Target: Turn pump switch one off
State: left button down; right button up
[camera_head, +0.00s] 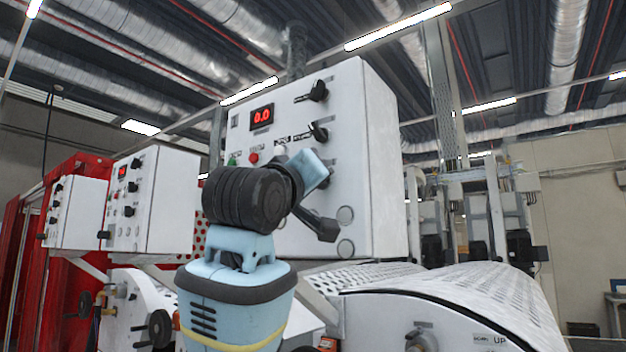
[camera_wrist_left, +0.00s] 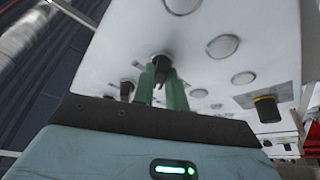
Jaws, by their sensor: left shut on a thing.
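The white control box (camera_head: 375,160) stands in front of me with a red digital display (camera_head: 262,117). Black rotary switches sit on its face, one at the upper right (camera_head: 319,90) and one below it (camera_head: 320,132). Their labels are too small to read, so I cannot tell which is pump switch one. In the left wrist view, the green fingers of my left gripper (camera_wrist_left: 162,90) are shut on a black switch knob (camera_wrist_left: 161,66) on the panel. In the head view my left wrist covers part of the panel, and the fingertips are hidden. My right gripper is not in view.
A red button (camera_head: 253,157) and a white button (camera_head: 280,149) sit on the panel near my wrist. Blank round caps (camera_head: 345,215) lie at its lower right. More white control boxes (camera_head: 165,200) stand at left. A perforated roller cover (camera_head: 450,295) lies below.

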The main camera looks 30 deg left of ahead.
pick_arm(q)
jog(key=c, duration=1.4)
grip_release()
jog(key=shift+c, duration=0.2)
jog(key=v, duration=0.7)
jog(key=shift+s+f, duration=0.15)
jog(key=shift+s, duration=0.2)
